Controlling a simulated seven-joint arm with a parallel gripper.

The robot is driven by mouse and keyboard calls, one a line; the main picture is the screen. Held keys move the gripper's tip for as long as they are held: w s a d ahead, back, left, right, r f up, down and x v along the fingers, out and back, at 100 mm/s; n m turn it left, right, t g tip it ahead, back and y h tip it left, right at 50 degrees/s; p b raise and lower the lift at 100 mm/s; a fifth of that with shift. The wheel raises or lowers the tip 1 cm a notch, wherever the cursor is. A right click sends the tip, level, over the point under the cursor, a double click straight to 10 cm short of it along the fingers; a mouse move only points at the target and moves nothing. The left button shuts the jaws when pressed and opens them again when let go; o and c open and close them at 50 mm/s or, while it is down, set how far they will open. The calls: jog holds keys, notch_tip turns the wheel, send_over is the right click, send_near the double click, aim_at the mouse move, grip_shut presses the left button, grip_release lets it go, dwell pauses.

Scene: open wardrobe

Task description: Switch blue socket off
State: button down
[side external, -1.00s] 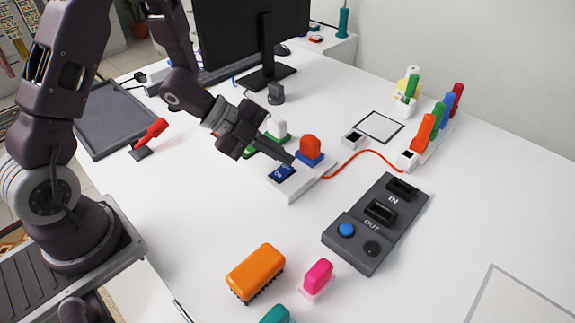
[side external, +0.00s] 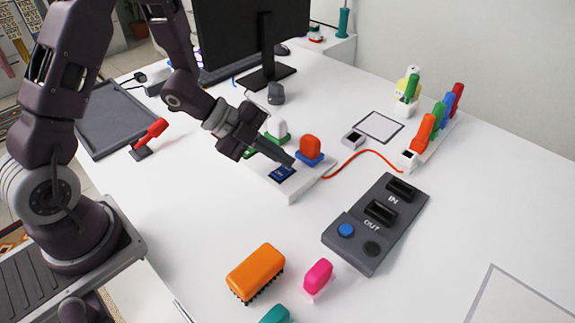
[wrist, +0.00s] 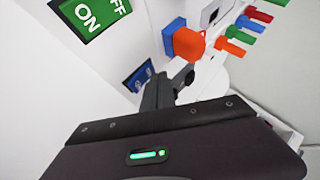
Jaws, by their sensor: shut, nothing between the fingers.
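The blue switch (side external: 282,173) sits on the front end of the white socket block (side external: 293,194). It also shows in the wrist view (wrist: 138,77), partly hidden behind my fingers; its position cannot be read. An orange plug (side external: 311,145) stands on a blue base right behind it, and this plug shows in the wrist view (wrist: 188,43) too. My gripper (side external: 290,161) is shut and empty, pointing down to the right, its tips just above the far edge of the blue switch. Whether they touch it cannot be told.
A green switch (wrist: 92,12) and a white plug on a green base (side external: 277,127) are on the same block. An orange cable (side external: 370,153) runs right to a plug rack. A grey IN/OUT box (side external: 378,222) and an orange brush (side external: 256,271) stand in front.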

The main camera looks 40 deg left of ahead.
aim_at(279, 169)
jog(key=shift+s+r, duration=0.1)
jog(key=shift+r, duration=0.6)
jog(key=shift+s+r, duration=0.15)
jog(key=shift+r, duration=1.1)
jog(key=shift+s+r, duration=0.15)
jog(key=shift+r, duration=1.1)
jog(key=w+a+r+n+t+y, duration=0.3)
jog(key=a+r+n+y, duration=0.1)
jog(key=r, duration=0.1)
jog(key=s+a+r+n+y, duration=0.6)
jog(key=s+r+n, duration=0.1)
jog(key=r+n, duration=0.15)
jog(key=s+d+n+g+h, duration=0.1)
jog(key=s+d+n+g, duration=0.1)
jog(key=s, duration=0.7)
jog(key=s+d+f+n+g+h, duration=0.1)
jog(key=s+d+n, duration=0.3)
jog(key=s, duration=0.5)
jog(key=shift+n+g, duration=0.5)
jog(key=shift+n, duration=0.45)
